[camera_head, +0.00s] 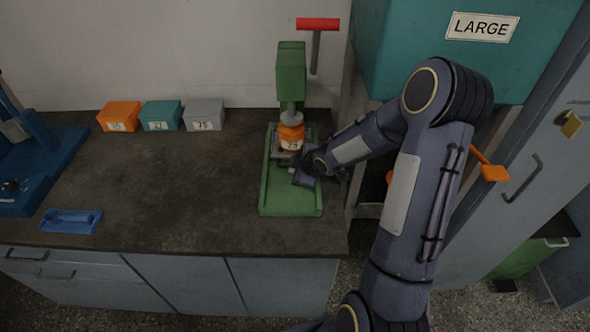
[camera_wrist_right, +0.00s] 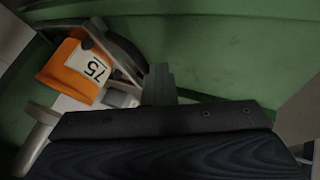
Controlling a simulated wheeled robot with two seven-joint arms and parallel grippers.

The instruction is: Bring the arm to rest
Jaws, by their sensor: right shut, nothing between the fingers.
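My right arm reaches in from the lower right in the head view. The right gripper is shut with nothing held. My left gripper is not in view.
Orange (camera_head: 119,116), teal (camera_head: 161,115) and grey (camera_head: 204,114) boxes stand along the wall. A blue tray (camera_head: 70,221) lies at the counter's front left. A teal bin marked LARGE (camera_head: 440,70) hangs behind my arm. The middle of the counter (camera_head: 170,180) is clear.

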